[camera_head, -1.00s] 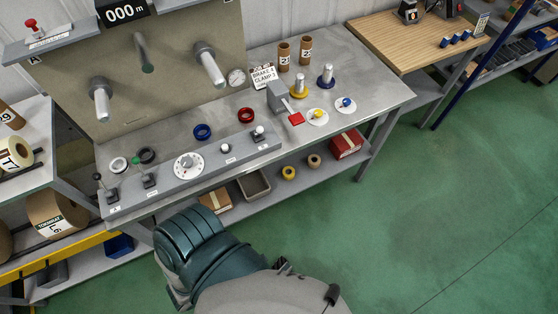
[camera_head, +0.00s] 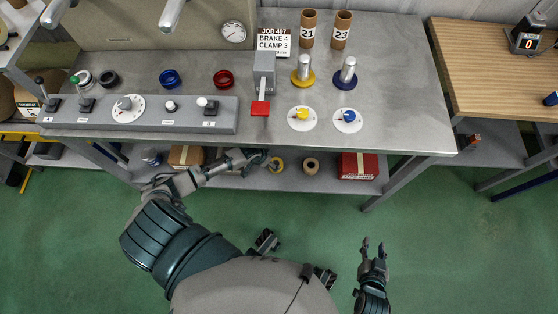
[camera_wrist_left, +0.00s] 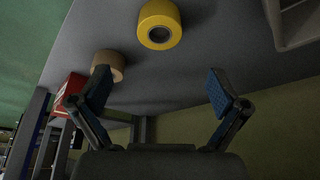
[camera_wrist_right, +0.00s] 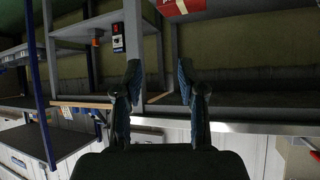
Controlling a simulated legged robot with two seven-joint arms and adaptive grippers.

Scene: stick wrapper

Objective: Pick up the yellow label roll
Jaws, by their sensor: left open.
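The yellow label roll (camera_head: 280,168) is on the lower shelf under the bench. In the left wrist view the yellow roll (camera_wrist_left: 160,16) is at the top middle, with its round hole visible. My left gripper (camera_head: 262,160) is under the bench edge, just left of the roll in the head view. In the left wrist view my left gripper (camera_wrist_left: 159,76) is open and empty, and the roll is ahead of its fingers, apart from them. My right gripper (camera_head: 373,245) is open and empty over the green floor; it also shows in the right wrist view (camera_wrist_right: 158,66).
A brown roll (camera_head: 311,165) sits right of the yellow one, then a red box (camera_head: 358,166). A cardboard box (camera_head: 186,155) is to the left. A grey bin (camera_wrist_left: 296,28) shows in the left wrist view. The bench top (camera_head: 400,100) overhangs the shelf.

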